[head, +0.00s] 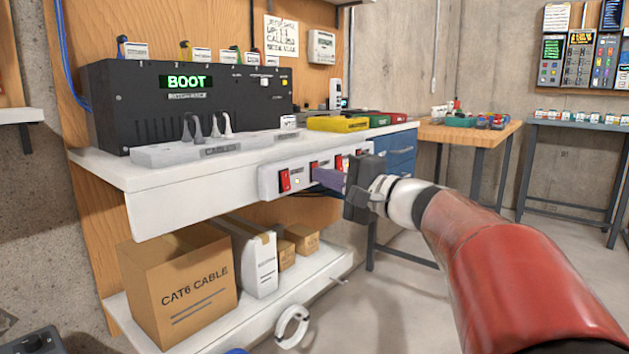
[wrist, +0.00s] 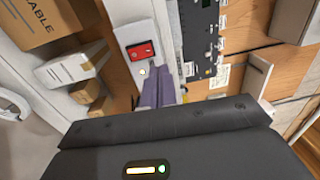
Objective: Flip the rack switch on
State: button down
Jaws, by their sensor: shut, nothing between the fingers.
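A white switch strip (head: 268,183) runs along the front edge of the white shelf. It carries red rocker switches: one at the left (head: 284,180), one in the middle (head: 314,168) and one at the right (head: 338,161). Their labels are too small to read, so I cannot tell which is the rack switch. My gripper (head: 320,176) is shut and empty, its purple fingers pointing at the strip near the middle switch. The wrist view shows the fingertips (wrist: 158,72) close beside a red switch (wrist: 140,51); I cannot tell whether they touch the strip.
A black rack unit (head: 190,100) with a green BOOT display stands on the shelf, behind a grey cable holder (head: 215,149). Below are a CAT6 cable box (head: 180,283) and smaller boxes. A blue drawer unit (head: 400,155) stands behind my gripper. Floor at right is open.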

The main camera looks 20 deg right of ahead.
jog(key=r+v, duration=0.1)
jog(key=v, duration=0.6)
jog(key=shift+r, duration=0.35)
jog(key=shift+s, duration=0.1)
jog(key=s+a+f+n+g+h+p, duration=0.2)
jog(key=s+a+f+n+g+h, duration=0.15)
jog(key=s+a+f+g, duration=0.65)
jog(key=s+d+f+n+h+p, duration=0.1)
jog(key=s+d+f+n+h, duration=0.2)
jog(key=s+f+n+h, duration=0.4)
jog(key=s+f, duration=0.4)
jog(key=f, duration=0.4)
jog(key=shift+s+h+p, duration=0.2)
jog(key=shift+h+p, duration=0.15)
